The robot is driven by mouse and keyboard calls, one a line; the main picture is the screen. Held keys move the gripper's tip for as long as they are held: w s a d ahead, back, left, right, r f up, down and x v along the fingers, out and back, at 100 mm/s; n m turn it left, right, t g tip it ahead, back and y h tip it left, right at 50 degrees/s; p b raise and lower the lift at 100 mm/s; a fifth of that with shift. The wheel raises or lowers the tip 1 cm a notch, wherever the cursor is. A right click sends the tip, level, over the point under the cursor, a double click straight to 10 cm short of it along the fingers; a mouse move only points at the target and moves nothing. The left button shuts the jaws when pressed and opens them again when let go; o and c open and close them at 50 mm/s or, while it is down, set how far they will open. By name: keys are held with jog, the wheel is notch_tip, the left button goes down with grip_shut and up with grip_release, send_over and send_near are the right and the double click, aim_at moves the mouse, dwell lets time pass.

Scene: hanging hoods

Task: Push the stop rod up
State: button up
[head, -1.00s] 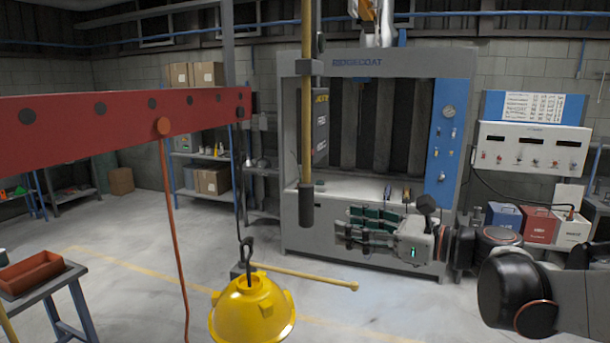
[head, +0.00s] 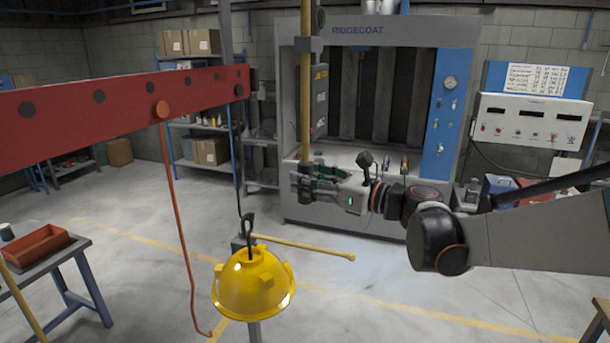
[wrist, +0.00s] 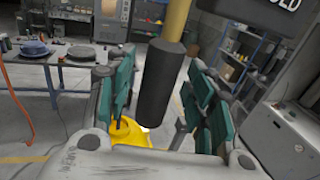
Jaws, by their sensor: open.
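The stop rod (head: 306,110) looks to be the upright yellow rod passing through a grey bracket. I cannot tell whether anything touches.
A yellow hood (head: 253,288) hangs below the red beam (head: 120,105), left of my gripper. An orange cord (head: 180,230) hangs from the beam. A yellow bar (head: 310,247) crosses low down. The grey booth (head: 465,60) stands behind my gripper.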

aim_at(312, 166)
jog(key=shift+w+a, duration=0.4)
jog(key=shift+a, duration=0.15)
grip_shut()
jog(key=shift+r+p, duration=0.65)
jog(key=shift+r, duration=1.1)
jog(key=shift+f, duration=0.1)
grip_release()
